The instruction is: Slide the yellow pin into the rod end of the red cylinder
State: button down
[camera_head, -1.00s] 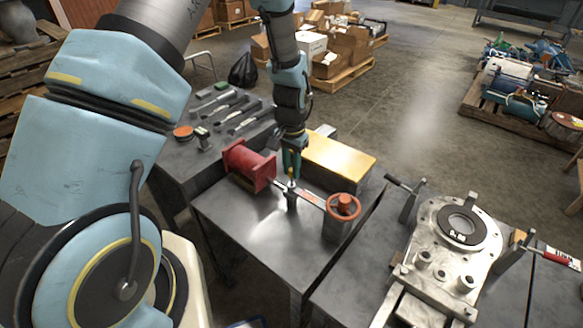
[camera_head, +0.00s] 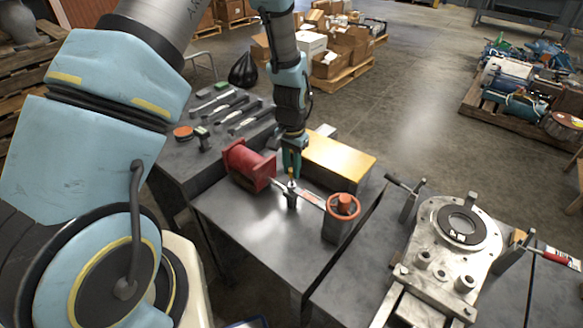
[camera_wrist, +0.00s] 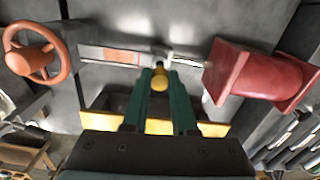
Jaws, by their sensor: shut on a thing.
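The red cylinder (camera_head: 247,165) lies on its side on the grey bench, with its thin rod pointing toward the lower right. It also shows at the right in the wrist view (camera_wrist: 257,76). In the wrist view, the yellow pin (camera_wrist: 160,79) sits between my fingertips (camera_wrist: 160,86). The pin's lower end is hard to see, so I cannot tell how far it is in the rod end.
An orange handwheel (camera_head: 343,206) on a grey block stands right of the rod end. A yellow-topped block (camera_head: 338,163) lies just behind my gripper. Tools lie on the bench at the back left, and a metal fixture (camera_head: 452,245) stands at the right. The bench front is clear.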

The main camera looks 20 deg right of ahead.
aim_at(291, 169)
jog(key=shift+f+b, duration=1.15)
jog(key=shift+f, duration=0.65)
jog(key=c, duration=0.6)
grip_release()
notch_tip(291, 169, up, 11)
jog(key=shift+f+b, duration=0.1)
jog(key=shift+b, duration=0.8)
jog(key=w+a+r+n, duration=0.1)
jog(key=a+r+n, duration=0.15)
jog(key=a, duration=0.45)
jog(key=w+a+r+n, duration=0.1)
jog(key=a+r+n, duration=0.15)
jog(key=a, duration=0.55)
jog(key=s+a+r+n, duration=0.1)
jog(key=s+a, duration=0.1)
jog(key=a, duration=0.3)
jog(key=s+a+r+n+t, duration=0.1)
jog(key=s+a+n, duration=0.1)
jog(key=a, duration=0.3)
jog(key=s+a+r+n, duration=0.2)
jog(key=a, duration=0.3)
jog(key=shift+t, duration=0.3)
